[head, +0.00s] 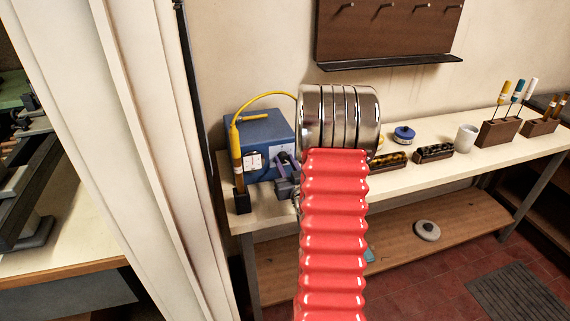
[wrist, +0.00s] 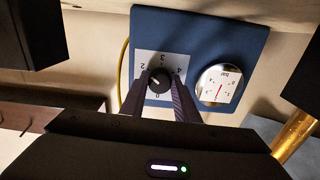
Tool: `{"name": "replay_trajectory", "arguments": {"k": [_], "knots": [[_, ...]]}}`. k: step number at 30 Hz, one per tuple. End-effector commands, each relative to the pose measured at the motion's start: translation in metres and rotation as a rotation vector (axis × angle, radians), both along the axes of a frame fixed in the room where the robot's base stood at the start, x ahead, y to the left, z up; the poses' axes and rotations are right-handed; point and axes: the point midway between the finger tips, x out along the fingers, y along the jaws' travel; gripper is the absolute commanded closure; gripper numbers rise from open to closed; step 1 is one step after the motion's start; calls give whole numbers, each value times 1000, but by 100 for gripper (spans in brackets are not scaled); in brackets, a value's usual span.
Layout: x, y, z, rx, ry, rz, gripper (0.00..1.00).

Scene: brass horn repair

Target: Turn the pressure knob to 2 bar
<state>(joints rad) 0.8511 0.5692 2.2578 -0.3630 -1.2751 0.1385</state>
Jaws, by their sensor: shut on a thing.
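The pressure knob (wrist: 159,79) is a small black dial on a white scale plate on the blue box (wrist: 200,40), in the wrist view. The numbers 0, 2, 3 and 4 show around it; my left finger covers part of the scale. A light mark on the knob seems to point to the upper left, near the 2, but its exact reading is unclear. My gripper (wrist: 160,86) is shut on the knob, one finger on each side. A round white gauge (wrist: 219,87) marked bar has a red needle; its value is too small to read. The blue box (head: 268,130) also shows in the head view, its knob hidden there.
A yellow-handled torch (head: 236,155) on a yellow hose (head: 262,95) stands in a black holder (head: 242,201) left of the box. The pale bench (head: 400,172) carries a blue tin (head: 404,134), a white cup (head: 467,138) and tool blocks to the right. A wall post is at left.

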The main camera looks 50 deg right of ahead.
Motion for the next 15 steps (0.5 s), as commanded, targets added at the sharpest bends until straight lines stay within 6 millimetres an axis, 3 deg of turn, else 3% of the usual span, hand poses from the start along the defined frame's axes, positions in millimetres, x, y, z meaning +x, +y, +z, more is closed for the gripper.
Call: {"name": "replay_trajectory", "arguments": {"k": [15], "knots": [[0,0,0,-84,45,1,94]]}}
